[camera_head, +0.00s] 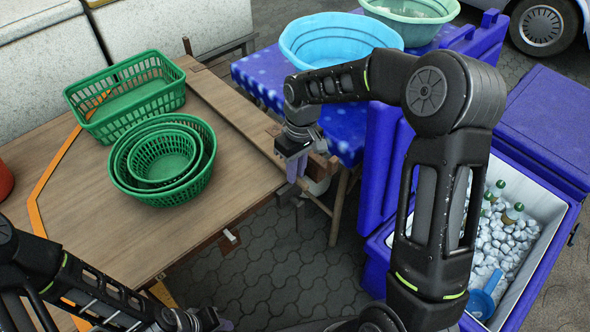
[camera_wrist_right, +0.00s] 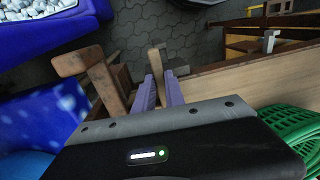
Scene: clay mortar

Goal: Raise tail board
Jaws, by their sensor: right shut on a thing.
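A long wooden board (camera_head: 232,112) lies along the right edge of the wooden table top. I take it for the tail board, and its side shows as a wooden panel (camera_wrist_right: 235,82) in the right wrist view. My right gripper (camera_head: 293,172) is just off the board's near right end, fingers pointing down. In the right wrist view its purple fingers (camera_wrist_right: 158,92) are close together around a narrow light wooden bar (camera_wrist_right: 157,60). How this bar joins the board cannot be told. My left gripper (camera_head: 205,320) is low at the near table edge, partly cut off; its jaws are unclear.
A blue-clothed table with a light blue basin (camera_head: 335,40) is behind my right arm. An open blue cooler (camera_head: 520,210) stands at right. Paving between is clear.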

